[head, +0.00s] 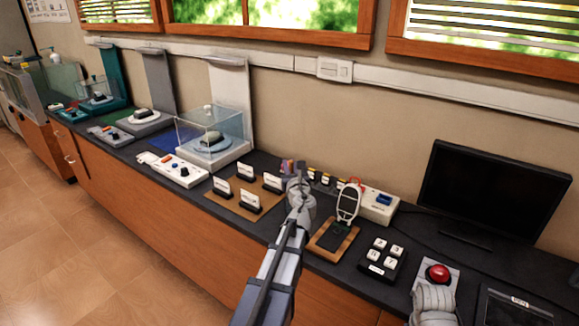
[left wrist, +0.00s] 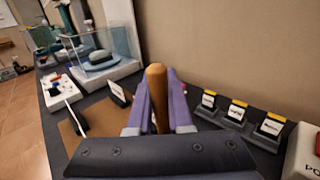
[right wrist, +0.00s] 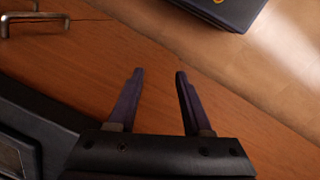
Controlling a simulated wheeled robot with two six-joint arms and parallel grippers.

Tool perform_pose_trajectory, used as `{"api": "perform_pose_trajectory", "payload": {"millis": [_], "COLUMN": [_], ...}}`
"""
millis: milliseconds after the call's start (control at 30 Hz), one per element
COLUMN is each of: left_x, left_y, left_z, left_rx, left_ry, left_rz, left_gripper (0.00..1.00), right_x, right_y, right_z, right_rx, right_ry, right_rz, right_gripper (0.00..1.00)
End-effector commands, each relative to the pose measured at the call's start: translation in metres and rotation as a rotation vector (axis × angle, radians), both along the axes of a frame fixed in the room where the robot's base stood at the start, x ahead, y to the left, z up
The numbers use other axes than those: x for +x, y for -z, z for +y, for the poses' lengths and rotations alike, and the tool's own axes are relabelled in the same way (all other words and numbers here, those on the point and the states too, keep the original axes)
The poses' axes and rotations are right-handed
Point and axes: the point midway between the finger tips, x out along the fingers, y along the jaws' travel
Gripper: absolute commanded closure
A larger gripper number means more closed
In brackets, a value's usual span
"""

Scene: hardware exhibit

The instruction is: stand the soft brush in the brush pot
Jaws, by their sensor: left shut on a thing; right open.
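My left gripper (head: 289,167) is above the dark counter, behind the card holders' right end. In the left wrist view its purple fingers are shut on a brown, rounded wooden handle (left wrist: 157,88), which looks like the soft brush's. The handle stands up between the fingers; its bristles are not in sight. I cannot make out the brush pot in any view; the left gripper and arm hide part of the counter. My right gripper (right wrist: 159,74) is open and empty, in front of the wooden cabinet face.
Several card holders stand on a brown board (head: 220,203), and more stand in a dark rack (left wrist: 236,122). Right of the left arm are a wooden phone stand (head: 345,238), a number keypad (head: 380,262), a red button (head: 437,272) and a monitor (head: 495,195). A glass case (head: 212,135) stands left.

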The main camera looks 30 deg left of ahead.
Motion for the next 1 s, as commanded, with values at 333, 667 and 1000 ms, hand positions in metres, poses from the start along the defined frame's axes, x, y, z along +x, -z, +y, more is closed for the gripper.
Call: {"api": "perform_pose_trajectory", "payload": {"millis": [333, 667, 1000], "left_x": [0.000, 0.000, 0.000], "left_y": [0.031, 0.041, 0.040], "left_z": [0.000, 0.000, 0.000], "left_rx": [0.000, 0.000, 0.000], "left_ry": [0.000, 0.000, 0.000], "left_rz": [0.000, 0.000, 0.000], "left_gripper": [1.00, 1.00, 0.68], "right_x": [0.000, 0.000, 0.000], "right_y": [0.031, 0.041, 0.040], "right_z": [0.000, 0.000, 0.000], "right_rx": [0.000, 0.000, 0.000], "right_ry": [0.000, 0.000, 0.000], "right_rz": [0.000, 0.000, 0.000], "right_gripper": [0.50, 0.50, 0.50]}}
